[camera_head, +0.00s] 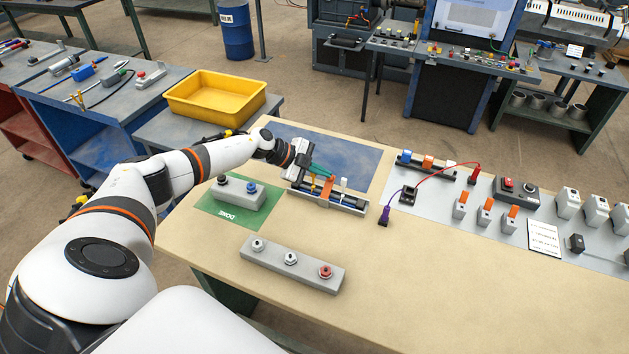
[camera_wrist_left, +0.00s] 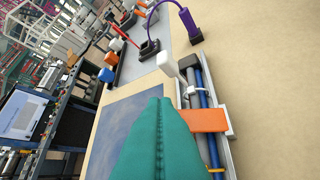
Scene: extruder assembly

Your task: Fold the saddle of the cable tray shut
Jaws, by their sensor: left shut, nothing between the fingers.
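A white saddle (camera_wrist_left: 168,63) stands out from the tray's side, raised. A yellow piece (camera_head: 314,184) sits at the tray's left part. My left gripper (camera_head: 327,173), with teal fingers, is shut and empty beside the orange saddle. My right gripper is not in view.
A long grey block (camera_head: 291,265) with three fittings lies in front. A dark blue mat (camera_head: 350,150) lies behind the tray. Connectors and a red cable (camera_head: 436,167) are at right. The front right table is clear.

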